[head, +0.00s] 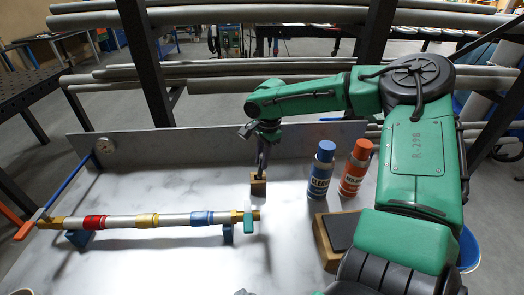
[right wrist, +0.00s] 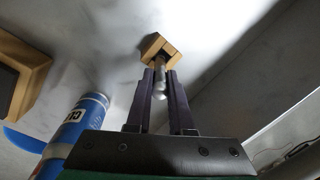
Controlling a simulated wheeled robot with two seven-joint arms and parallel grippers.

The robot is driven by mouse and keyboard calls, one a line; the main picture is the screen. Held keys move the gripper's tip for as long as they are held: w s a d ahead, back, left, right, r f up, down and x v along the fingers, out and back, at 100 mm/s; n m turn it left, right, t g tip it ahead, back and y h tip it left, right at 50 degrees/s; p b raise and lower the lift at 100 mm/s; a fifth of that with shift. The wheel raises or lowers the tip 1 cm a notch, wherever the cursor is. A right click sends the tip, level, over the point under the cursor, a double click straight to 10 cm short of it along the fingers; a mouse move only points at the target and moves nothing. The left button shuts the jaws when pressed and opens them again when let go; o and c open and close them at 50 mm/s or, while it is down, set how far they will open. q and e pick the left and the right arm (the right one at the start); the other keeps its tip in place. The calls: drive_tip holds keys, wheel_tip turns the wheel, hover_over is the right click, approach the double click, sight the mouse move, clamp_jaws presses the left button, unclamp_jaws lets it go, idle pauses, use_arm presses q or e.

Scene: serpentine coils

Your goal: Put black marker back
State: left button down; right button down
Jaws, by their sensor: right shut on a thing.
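My right gripper (head: 261,166) points down over the small wooden block (head: 258,185) on the table. In the right wrist view, the gripper's dark fingers (right wrist: 161,88) are shut on the slim marker (right wrist: 160,82), which looks grey with a rounded near end. The marker's far end meets the dark opening of the wooden block (right wrist: 150,46). I cannot tell how deep it sits in the block. In the head view the fingers mostly hide the marker. My left gripper is not in view.
A blue spray can (head: 320,172) and an orange one (head: 354,170) stand right of the block. A dark-topped wooden box (head: 335,238) lies in front of them. A pipe with coloured bands (head: 175,220) lies at left front. A low grey wall (head: 205,146) runs behind.

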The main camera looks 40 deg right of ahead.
drive_tip(key=shift+f, duration=0.6)
drive_tip(key=c, duration=0.7)
unclamp_jaws()
drive_tip(key=r, duration=0.4)
drive_tip(key=s+r+b, duration=0.1)
drive_tip(key=r, duration=0.9)
drive_tip(key=shift+s+d+r, duration=0.25)
drive_tip(key=shift+s+d, duration=0.1)
drive_tip(key=shift+f, duration=0.1)
